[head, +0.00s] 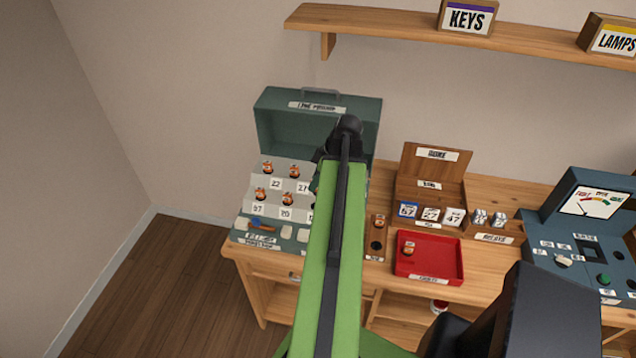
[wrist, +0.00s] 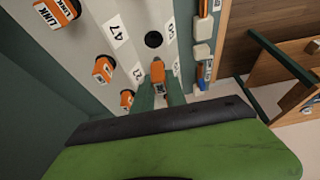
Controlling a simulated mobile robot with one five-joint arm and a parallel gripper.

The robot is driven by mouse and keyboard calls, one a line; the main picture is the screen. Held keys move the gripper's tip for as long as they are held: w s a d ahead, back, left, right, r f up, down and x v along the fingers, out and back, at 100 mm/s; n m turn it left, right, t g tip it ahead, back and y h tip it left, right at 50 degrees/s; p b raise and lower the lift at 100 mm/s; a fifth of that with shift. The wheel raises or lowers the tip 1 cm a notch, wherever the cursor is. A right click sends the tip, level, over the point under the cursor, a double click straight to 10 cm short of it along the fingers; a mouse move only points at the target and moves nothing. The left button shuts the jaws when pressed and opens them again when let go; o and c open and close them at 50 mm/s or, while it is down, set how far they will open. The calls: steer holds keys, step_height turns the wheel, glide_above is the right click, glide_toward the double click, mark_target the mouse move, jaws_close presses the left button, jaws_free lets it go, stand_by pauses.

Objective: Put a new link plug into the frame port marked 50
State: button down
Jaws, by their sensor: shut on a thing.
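My gripper (wrist: 159,92) is shut on an orange-topped link plug (wrist: 158,72) in front of the pale port frame (wrist: 85,20) in the wrist view. An empty dark port (wrist: 153,39) lies just beyond the plug, apart from its visible top. A label (wrist: 170,30) beside that port is tilted and hard to read; another reads 47 (wrist: 117,31). The held plug's lower end is hidden, so I cannot tell whether it touches a port. In the head view, the grey stepped frame (head: 277,205) holds several orange plugs; my arm covers its right part and my gripper.
Other plugs sit in the wrist view's left side (wrist: 103,70). In the head view, a red tray (head: 430,271) holds one plug, and a wooden strip (head: 376,258) holds another. A wooden box (head: 438,160) with number cards and a blue-grey meter console (head: 574,220) stand right.

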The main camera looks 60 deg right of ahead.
steer(key=shift+s+d+f+b, duration=0.1)
steer(key=shift+s+f+b, duration=0.05)
steer(key=shift+f+b, duration=2.45)
steer(key=shift+f, duration=0.15)
steer(key=shift+f+b, duration=1.2)
steer(key=shift+f, duration=0.15)
steer(key=c, duration=1.3)
jaws_free()
steer(key=shift+o, duration=0.2)
steer(key=shift+o, duration=1.1)
steer(key=shift+r, duration=0.15)
step_height(320, 180, up, 7)
steer(key=p, duration=0.7)
steer(key=shift+r+p, duration=0.15)
steer(key=shift+p, duration=0.15)
